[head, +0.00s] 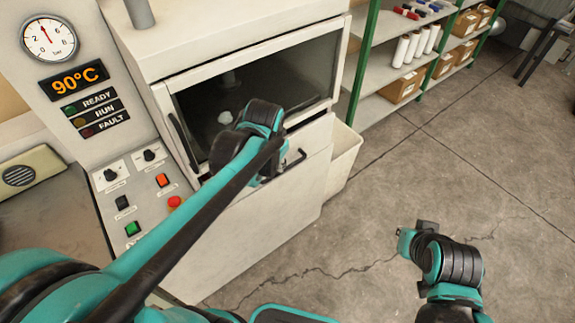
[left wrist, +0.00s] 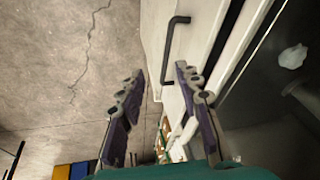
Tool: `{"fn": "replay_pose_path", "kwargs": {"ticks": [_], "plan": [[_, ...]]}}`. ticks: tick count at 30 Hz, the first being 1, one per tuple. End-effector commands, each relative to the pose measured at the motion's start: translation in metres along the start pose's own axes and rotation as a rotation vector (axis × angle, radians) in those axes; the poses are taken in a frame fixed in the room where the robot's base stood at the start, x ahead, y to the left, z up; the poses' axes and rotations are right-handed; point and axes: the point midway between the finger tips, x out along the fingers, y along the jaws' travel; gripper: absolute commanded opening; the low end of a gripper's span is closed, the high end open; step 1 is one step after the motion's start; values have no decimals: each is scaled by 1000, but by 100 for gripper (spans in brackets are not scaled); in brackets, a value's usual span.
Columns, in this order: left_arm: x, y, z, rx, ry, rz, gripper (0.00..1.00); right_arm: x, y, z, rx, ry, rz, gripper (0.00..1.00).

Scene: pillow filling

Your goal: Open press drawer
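The press (head: 225,45) is a white cabinet with a dark window on its upper front. Below the window is the pale drawer front (head: 307,190) with a black bar handle (head: 293,161). The drawer looks shut, though my arm hides part of its front. My left gripper (head: 262,180) is just in front of the drawer, near the handle and partly hidden by its own wrist. In the left wrist view its two fingers (left wrist: 160,72) are apart and empty, and the handle (left wrist: 172,48) lies beyond the fingertips, not between them. My right gripper (head: 414,235) hangs over the floor, its fingers unclear.
A control panel (head: 135,190) with buttons and a gauge (head: 49,39) stands left of the press. A white bin (head: 344,155) stands close at the press's right side. Green-framed shelves (head: 385,70) hold rolls and boxes behind. The floor (head: 480,150) at right is clear.

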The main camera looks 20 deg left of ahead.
Motion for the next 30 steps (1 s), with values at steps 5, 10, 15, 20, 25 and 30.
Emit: {"fn": "replay_pose_path", "kwargs": {"ticks": [5,10,15,20,25,30], "plan": [[48,-8,-43,140,-105,11,34,-4,0,-3,0,0,0,0],[96,-8,-65,249,-189,26,34,-7,0,-5,0,0,0,0],[124,-7,-73,308,-236,37,34,-8,0,-6,0,0,0,0],[138,-6,-72,320,-246,39,34,-5,0,-4,0,0,0,0],[165,-6,-65,318,-245,39,34,2,0,2,0,0,0,0],[190,-6,-58,319,-245,39,34,9,0,6,0,0,0,0]]}}
